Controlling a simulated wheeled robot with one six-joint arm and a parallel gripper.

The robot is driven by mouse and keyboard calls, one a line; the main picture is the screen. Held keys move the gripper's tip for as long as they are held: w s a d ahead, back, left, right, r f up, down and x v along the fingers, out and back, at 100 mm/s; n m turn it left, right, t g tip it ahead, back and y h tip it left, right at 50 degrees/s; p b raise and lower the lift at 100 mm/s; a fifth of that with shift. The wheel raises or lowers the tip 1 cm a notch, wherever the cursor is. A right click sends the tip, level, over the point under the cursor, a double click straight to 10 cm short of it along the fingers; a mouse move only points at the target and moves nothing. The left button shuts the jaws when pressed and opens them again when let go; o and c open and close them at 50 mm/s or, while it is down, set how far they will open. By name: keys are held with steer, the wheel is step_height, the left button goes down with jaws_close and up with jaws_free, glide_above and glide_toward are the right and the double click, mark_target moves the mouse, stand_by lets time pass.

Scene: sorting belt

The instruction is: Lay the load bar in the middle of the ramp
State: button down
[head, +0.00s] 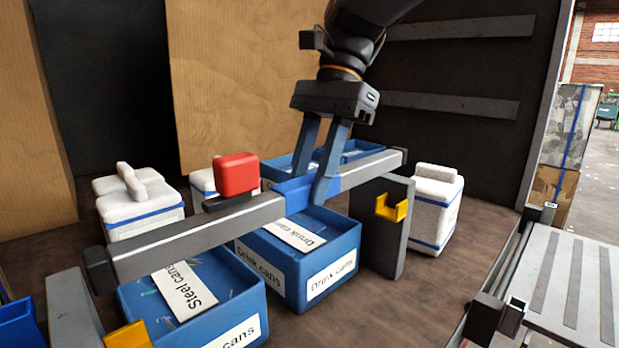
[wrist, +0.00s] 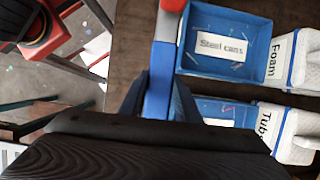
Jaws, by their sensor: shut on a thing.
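The load bar (head: 190,235) is a long grey beam with a blue middle section, end caps and a red block (head: 237,174) on top. My gripper (head: 318,190) is shut on the blue section. The bar is raised above the bins and slants from near left to far right. In the wrist view the bar (wrist: 166,55) runs away from my gripper (wrist: 158,100). A grey slatted surface (head: 560,270) at the right edge looks like the ramp; I cannot be sure.
Two posts with yellow cradles stand near the bar: a right one (head: 392,207) and a front left one (head: 128,335). Blue can bins (head: 330,262) lie beneath. White strapped blocks (head: 435,205) stand at the right and left. A dark wall stands behind.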

mark_target(310, 178)
steer(key=shift+r+p, duration=2.85)
steer(key=shift+p, duration=0.15)
